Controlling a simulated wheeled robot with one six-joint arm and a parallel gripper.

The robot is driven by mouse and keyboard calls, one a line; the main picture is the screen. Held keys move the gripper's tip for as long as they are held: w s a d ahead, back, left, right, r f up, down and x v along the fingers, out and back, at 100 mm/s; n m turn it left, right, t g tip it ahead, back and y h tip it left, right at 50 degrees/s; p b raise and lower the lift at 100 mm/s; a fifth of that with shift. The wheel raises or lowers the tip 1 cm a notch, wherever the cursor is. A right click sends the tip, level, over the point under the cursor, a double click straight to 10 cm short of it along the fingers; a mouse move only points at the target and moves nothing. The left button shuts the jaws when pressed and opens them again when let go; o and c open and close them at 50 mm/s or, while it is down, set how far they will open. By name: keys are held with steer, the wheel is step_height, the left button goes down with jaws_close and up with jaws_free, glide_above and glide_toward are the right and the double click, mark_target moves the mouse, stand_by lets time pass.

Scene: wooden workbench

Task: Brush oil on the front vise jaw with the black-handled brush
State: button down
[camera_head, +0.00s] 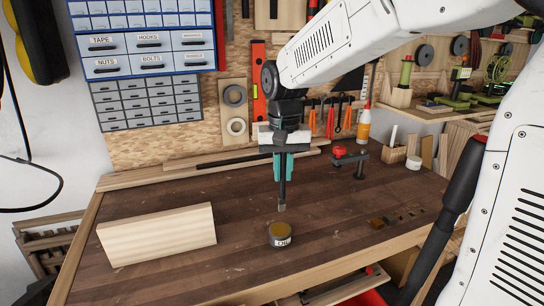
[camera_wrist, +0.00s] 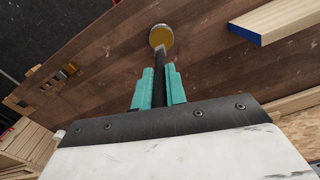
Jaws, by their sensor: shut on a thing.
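My gripper (camera_head: 284,168), with teal fingers, is shut on the black-handled brush (camera_head: 282,190). The brush hangs upright with its bristle end down, just above a small labelled tin (camera_head: 280,240) on the bench. Whether the bristles touch the tin's contents is not clear. I cannot surely make out the front vise jaw.
A pale wooden board (camera_head: 157,236) stands on edge at the left of the bench (camera_head: 235,210). Small brown items (camera_head: 390,219) lie at the right. Wooden and metal parts (camera_head: 340,284) show below the front edge.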

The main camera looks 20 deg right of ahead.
mark_target(281, 192)
steer(key=shift+w+f, duration=0.2)
steer(key=shift+w, duration=0.25)
steer(key=shift+f, duration=3.35)
steer(key=shift+r, duration=0.1)
steer(key=shift+r, duration=3.4)
